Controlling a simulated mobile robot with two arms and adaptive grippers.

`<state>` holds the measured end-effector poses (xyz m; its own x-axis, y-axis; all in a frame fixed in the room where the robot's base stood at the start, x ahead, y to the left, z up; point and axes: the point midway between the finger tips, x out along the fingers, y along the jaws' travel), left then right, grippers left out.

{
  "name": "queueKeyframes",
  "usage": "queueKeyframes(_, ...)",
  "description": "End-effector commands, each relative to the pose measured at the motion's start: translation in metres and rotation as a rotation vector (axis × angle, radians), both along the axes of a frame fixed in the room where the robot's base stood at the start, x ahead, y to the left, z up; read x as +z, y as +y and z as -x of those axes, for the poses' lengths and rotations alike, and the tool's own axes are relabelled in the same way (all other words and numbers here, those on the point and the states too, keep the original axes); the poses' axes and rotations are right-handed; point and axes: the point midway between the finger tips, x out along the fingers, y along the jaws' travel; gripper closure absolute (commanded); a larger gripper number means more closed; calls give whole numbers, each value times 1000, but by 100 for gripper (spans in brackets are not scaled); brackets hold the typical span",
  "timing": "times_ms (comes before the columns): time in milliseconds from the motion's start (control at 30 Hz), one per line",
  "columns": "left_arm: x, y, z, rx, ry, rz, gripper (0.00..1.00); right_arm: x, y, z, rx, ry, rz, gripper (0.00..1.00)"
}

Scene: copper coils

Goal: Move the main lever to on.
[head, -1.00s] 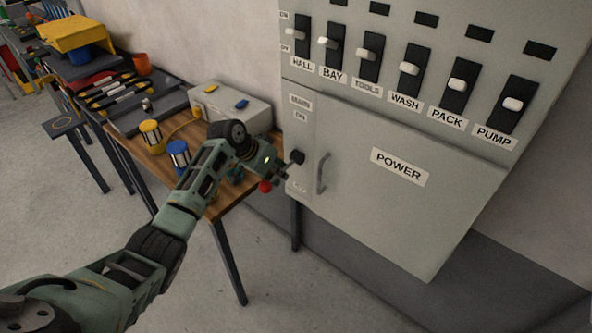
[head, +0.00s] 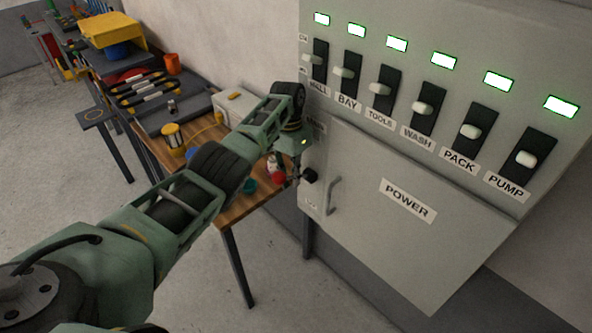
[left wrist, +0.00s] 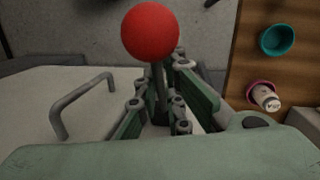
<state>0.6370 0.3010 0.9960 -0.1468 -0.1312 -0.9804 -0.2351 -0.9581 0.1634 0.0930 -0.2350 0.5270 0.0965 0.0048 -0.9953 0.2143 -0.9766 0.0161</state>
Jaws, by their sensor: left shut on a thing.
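The main lever has a red ball knob (left wrist: 150,33) on a dark shaft (left wrist: 158,95). The knob also shows small in the head view (head: 276,172), beside the grey power cabinet (head: 365,225), left of the black pivot (head: 310,175). My left gripper (left wrist: 158,108) is shut on the lever shaft, its fingers on either side below the knob. In the head view my left gripper (head: 287,160) is partly hidden by its own wrist. The cabinet's MAIN label and upper lever plate are mostly covered by my arm. My right gripper is out of view.
Several black switches with white knobs line the cabinet top, with green lit indicators (head: 443,60) above. A cabinet door handle (head: 333,195) is right of the lever. A wooden workbench (head: 235,208) with spools, cups and a box stands behind my left arm.

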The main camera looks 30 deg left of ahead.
Motion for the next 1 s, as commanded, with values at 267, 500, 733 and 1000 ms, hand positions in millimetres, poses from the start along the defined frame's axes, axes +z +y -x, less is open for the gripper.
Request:
queueKeyframes(267,-2,0,5,-2,20,-5,100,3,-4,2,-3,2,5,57)
queueKeyframes(500,-2,0,5,-2,21,-4,91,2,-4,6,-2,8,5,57)
queueKeyframes(733,-1,0,4,-1,17,-4,73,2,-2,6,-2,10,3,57)
queueKeyframes(1000,0,0,3,0,12,-4,73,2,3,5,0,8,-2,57)
